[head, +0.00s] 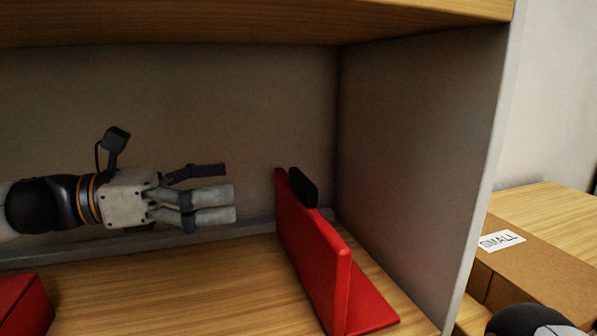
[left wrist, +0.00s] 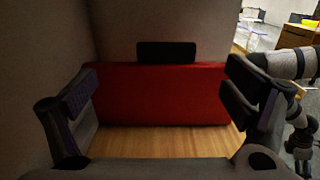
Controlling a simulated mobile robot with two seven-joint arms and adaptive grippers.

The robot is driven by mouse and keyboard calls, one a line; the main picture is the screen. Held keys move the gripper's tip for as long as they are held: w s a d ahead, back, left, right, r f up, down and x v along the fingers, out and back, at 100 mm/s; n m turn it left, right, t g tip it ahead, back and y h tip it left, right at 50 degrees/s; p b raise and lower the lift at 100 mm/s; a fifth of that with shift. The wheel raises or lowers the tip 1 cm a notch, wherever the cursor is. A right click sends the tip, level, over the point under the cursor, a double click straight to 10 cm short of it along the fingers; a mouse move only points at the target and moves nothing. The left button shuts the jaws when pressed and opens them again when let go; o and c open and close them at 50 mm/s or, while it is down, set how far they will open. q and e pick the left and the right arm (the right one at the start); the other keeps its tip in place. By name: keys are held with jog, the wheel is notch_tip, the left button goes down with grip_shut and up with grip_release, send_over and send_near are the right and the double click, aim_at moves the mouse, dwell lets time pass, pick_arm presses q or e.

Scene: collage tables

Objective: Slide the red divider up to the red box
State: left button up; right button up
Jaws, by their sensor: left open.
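The red divider (head: 312,250) stands upright on the wooden shelf, near the right side wall, with a black block (head: 302,187) at its top rear. In the left wrist view the divider (left wrist: 160,95) spans the space ahead, with the black block (left wrist: 166,53) above its top edge. Part of the red box (head: 26,305) shows at the lower left of the head view. My left gripper (head: 222,192) is open and empty, left of the divider and apart from it, fingers pointing towards it. A dark rounded part at the lower right of the head view does not show my right gripper's fingers clearly.
The shelf's side wall (head: 420,150) stands right of the divider, and a wooden board (head: 250,20) closes the top. The wooden floor between the red box and the divider is clear. A cardboard box marked SMALL (head: 540,262) sits on a table outside at right.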

aim_at(297, 178)
pick_arm(q)
jog(key=x, duration=0.7)
jog(key=s+x, duration=0.1)
jog(key=x, duration=0.3)
jog(key=shift+d+f, duration=0.1)
jog(key=shift+d, duration=0.2)
jog(key=shift+w, duration=0.1)
jog(key=shift+c, duration=0.2)
